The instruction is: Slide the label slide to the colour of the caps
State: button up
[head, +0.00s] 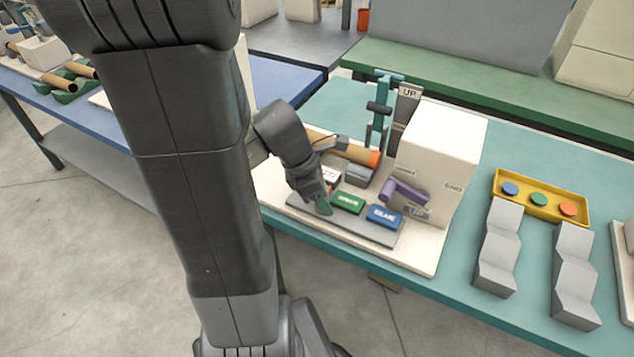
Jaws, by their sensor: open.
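The label strip is a grey plate (360,232) at the front of the cream machine base. On it stand a green block (347,203) with white lettering and a blue block (384,216) marked BLUE to its right. My gripper (321,200) is open, pointing down over the left part of the plate, beside the green block. A small dark green piece (324,207) shows at its fingertips; I cannot tell whether they touch it. My gripper hides part of the plate's left end. A brown tube behind has an orange cap (374,160) on its right end.
A white machine housing (440,150) with a purple lever (405,191) stands right of the plate. A yellow tray (541,213) holds blue, green and orange discs at the right. Two grey stepped blocks (497,245) stand before it. A teal post (382,105) rises behind.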

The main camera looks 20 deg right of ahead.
jog(key=p+v, duration=0.2)
jog(key=v, duration=1.1)
jog(key=shift+a+r, duration=0.15)
jog(key=shift+r, duration=0.05)
jog(key=shift+f, duration=0.1)
jog(key=b+x, duration=0.2)
jog(key=x, duration=1.2)
jog(key=shift+w+a+r, duration=0.15)
jog(key=shift+w+r, duration=0.05)
jog(key=shift+w, duration=0.05)
